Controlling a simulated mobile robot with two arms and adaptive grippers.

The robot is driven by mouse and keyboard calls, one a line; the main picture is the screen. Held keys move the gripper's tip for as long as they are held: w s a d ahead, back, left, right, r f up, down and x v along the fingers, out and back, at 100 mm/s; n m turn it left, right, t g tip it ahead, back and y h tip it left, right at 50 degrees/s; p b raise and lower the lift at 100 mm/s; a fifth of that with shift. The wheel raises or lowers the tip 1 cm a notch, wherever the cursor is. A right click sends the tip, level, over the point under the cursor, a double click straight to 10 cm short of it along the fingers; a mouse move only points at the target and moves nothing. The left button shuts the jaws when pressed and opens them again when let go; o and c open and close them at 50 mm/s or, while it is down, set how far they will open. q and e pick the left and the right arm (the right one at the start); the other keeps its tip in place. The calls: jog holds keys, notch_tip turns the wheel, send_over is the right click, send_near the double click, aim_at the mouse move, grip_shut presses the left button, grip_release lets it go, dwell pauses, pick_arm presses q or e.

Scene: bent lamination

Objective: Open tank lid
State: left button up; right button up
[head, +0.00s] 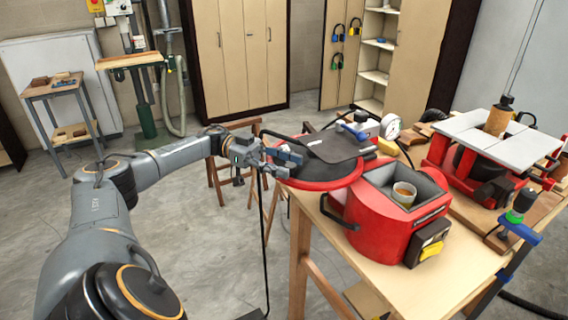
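The red tank (378,217) stands on the wooden workbench, its top open. Inside is a grey box-shaped well holding a small cup (404,193) with orange-brown contents. The tank lid (325,178), dark on top with a red rim, is off the opening, to the left and behind it, overhanging the bench's left edge. My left gripper (287,164) is at the lid's left edge, its fingers close to or touching the rim. Whether they are closed on it cannot be told. My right gripper is not in view.
A small table (52,88) and cabinets (240,50) stand behind. Floor at the left is clear.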

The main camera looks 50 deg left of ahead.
pick_arm(q)
jog(key=v, duration=0.7)
jog(key=shift+a, duration=0.25)
jog(key=shift+r, duration=0.1)
dwell(0.6)
